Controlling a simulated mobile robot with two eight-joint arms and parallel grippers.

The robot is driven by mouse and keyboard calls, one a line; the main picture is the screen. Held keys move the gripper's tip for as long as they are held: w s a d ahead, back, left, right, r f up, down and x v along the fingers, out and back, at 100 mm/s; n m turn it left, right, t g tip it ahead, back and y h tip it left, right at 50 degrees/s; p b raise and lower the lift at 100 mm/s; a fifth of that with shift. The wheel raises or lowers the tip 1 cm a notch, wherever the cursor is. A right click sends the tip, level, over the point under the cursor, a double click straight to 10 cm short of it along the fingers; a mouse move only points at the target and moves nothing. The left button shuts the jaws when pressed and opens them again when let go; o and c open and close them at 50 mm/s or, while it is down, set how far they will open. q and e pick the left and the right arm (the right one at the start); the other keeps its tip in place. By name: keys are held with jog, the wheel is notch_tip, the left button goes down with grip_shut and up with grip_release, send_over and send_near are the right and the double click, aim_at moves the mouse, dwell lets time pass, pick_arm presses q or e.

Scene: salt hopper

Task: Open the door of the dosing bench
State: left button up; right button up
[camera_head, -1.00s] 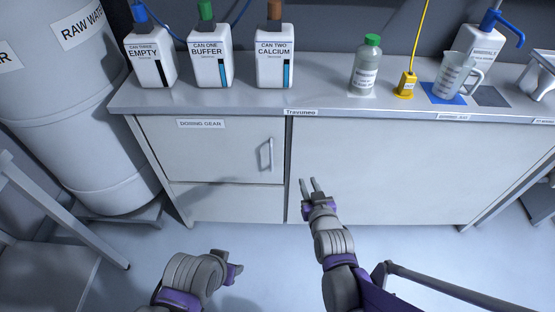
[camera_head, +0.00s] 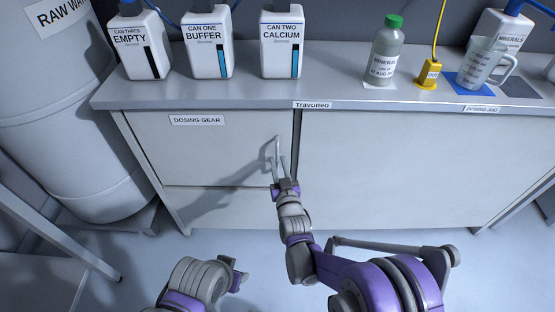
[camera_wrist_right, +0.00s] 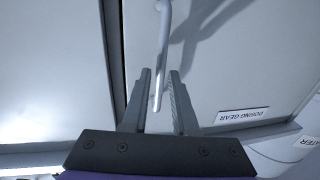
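The dosing bench's door (camera_head: 215,150) is a pale grey panel labelled "DOSING GEAR", and it is shut. Its upright bar handle (camera_head: 278,148) is near the door's right edge. My right gripper (camera_head: 281,172) is in front of the lower part of the handle. In the right wrist view the fingers of my right gripper (camera_wrist_right: 160,92) are apart, with the end of the handle (camera_wrist_right: 163,45) showing between them; I cannot tell whether either finger touches it. My left gripper (camera_head: 238,275) is low in front of the bench, away from the door; its opening is unclear.
The bench top (camera_head: 340,92) carries several white cans, a green-capped bottle (camera_head: 385,50), a yellow probe (camera_head: 428,74) and a clear jug (camera_head: 483,65). A large white tank (camera_head: 65,130) stands left of the bench. The floor before the door is clear.

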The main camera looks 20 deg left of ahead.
jog(key=shift+x, duration=1.2)
grip_shut()
dwell(0.6)
